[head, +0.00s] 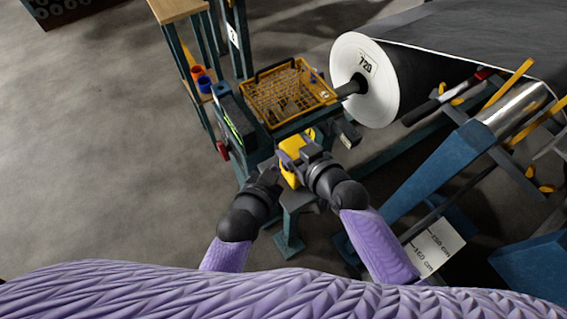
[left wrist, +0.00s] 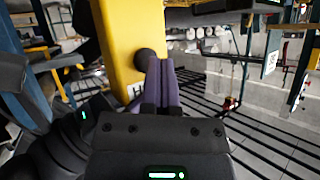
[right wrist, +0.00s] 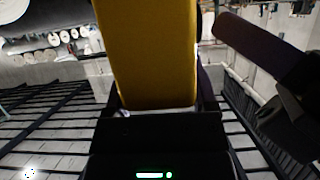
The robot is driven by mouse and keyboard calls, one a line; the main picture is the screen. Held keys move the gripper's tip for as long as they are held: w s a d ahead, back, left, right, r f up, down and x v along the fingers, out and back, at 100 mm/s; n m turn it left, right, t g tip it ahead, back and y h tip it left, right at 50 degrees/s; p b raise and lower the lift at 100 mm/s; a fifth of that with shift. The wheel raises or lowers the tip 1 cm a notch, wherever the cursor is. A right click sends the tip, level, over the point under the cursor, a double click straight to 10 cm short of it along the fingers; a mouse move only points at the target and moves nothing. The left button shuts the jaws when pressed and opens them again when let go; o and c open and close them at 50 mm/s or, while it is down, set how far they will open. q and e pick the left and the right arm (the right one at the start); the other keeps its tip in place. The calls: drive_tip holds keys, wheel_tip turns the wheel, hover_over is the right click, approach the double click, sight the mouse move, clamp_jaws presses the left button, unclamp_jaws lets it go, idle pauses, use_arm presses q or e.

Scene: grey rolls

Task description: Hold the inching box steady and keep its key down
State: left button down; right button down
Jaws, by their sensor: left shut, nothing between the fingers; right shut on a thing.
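The inching box is a yellow box (head: 290,179) in front of the machine in the head view. It fills the middle of the right wrist view (right wrist: 150,50), between the fingers of my right gripper (right wrist: 158,105), which is shut on it. My left gripper (left wrist: 160,65) is shut and empty beside the box in the left wrist view. Its fingertips overlap a round black knob (left wrist: 148,58) at the side of the yellow box (left wrist: 135,30), apparently the key. I cannot tell whether the key is down. In the head view the grippers hide much of the box.
A yellow wire basket (head: 290,93) stands behind the grippers. A large roll marked 720 (head: 363,85) is at the upper right. Red (head: 197,72) and blue cups (head: 205,84) stand at the left. A blue machine beam (head: 430,175) runs at the right. The grey floor at far left is clear.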

use_arm(q)
drive_tip(key=shift+s+d, duration=0.2)
drive_tip(key=shift+d, duration=0.15)
drive_tip(key=s+a, duration=0.1)
drive_tip(key=a, duration=0.2)
drive_tip(key=s+a, duration=0.1)
drive_tip(key=shift+s+a, duration=0.15)
drive_tip(key=shift+s, duration=0.2)
idle(1.7)
drive_tip(key=a, duration=0.1)
drive_tip(key=s+a, duration=0.2)
drive_tip(key=a, duration=0.1)
drive_tip(key=shift+s+a+f, duration=0.1)
drive_tip(key=shift+s+f, duration=0.05)
drive_tip(key=shift+f, duration=0.1)
drive_tip(key=w+d, duration=0.5)
drive_tip(key=d, duration=0.2)
drive_tip(key=shift+w+d, duration=0.1)
drive_tip(key=shift+w, duration=0.05)
idle(2.0)
